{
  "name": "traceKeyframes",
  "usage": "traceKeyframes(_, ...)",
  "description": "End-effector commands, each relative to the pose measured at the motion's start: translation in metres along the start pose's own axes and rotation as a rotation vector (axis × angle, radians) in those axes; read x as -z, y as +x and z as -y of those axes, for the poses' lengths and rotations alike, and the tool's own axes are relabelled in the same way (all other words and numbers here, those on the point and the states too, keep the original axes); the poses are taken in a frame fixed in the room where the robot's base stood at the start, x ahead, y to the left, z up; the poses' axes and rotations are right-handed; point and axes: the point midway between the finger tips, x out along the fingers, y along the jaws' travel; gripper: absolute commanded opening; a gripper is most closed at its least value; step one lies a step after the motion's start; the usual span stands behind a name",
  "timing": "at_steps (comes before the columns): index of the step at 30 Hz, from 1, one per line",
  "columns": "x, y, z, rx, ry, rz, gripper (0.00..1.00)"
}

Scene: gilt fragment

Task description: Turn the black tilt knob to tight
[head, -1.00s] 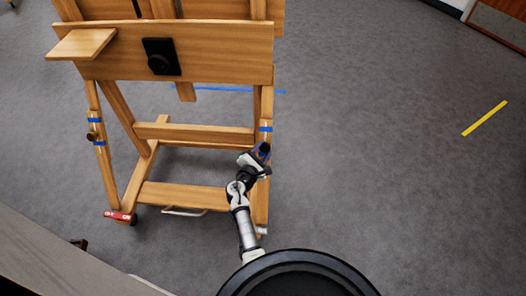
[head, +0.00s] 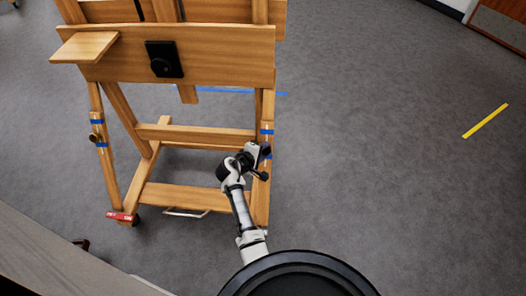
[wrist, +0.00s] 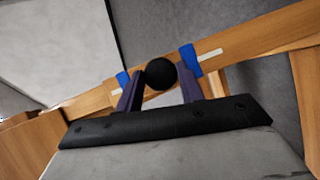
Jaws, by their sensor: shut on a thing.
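The black round knob (wrist: 160,73) shows in the wrist view, on a wooden easel leg between two blue tape bands. My gripper (wrist: 161,85) has one dark purple finger on each side of the knob and is shut on it. In the head view my gripper (head: 262,152) is at the right front leg (head: 267,112) of the wooden easel, near its blue tape. The knob is mostly hidden there by the gripper. A pale line runs along the leg beside the tape in the wrist view.
Another black knob on a square plate (head: 163,60) sits on the easel's upper board. A brass knob (head: 95,138) is on the left leg. A small shelf (head: 84,47) juts out left. Open grey floor lies right, with a yellow strip (head: 485,121).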

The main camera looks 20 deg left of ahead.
Motion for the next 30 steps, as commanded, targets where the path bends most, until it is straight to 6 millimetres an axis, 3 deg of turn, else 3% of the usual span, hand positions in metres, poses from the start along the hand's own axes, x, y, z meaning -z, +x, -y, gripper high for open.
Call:
traceKeyframes(18,-0.0032,0.0011,-0.0065,0.256,0.492,0.006,0.15)
traceKeyframes(30,-0.0036,0.0016,-0.0058,0.347,0.662,0.007,0.15)
